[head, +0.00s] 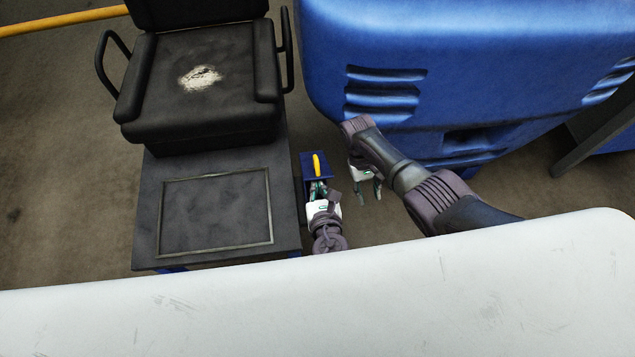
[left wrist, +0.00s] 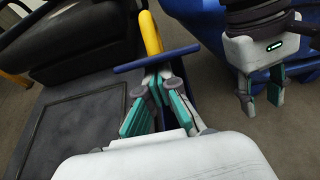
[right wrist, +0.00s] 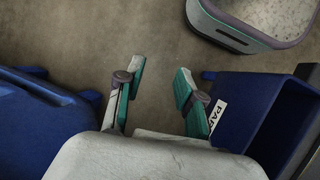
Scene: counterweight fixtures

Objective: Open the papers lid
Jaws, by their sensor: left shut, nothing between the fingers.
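The papers box (right wrist: 255,115) is blue, with a partly hidden white label starting "PA", at the right of the right wrist view. A blue panel with a yellow handle (head: 317,165) shows in the head view; I take it for the lid (head: 307,160). In the left wrist view the lid (left wrist: 130,67) is a thin blue bar with the yellow handle (left wrist: 150,32) rising above it. My left gripper (head: 318,188) is shut and empty, its tips close to the lid; contact is unclear. My right gripper (head: 369,192) is open and empty beside the box. How far the lid is raised is unclear.
A black seat (head: 200,80) on a dark platform (head: 215,215) stands left of the box. A large blue machine body (head: 480,60) is behind my right arm. Some floor between is clear.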

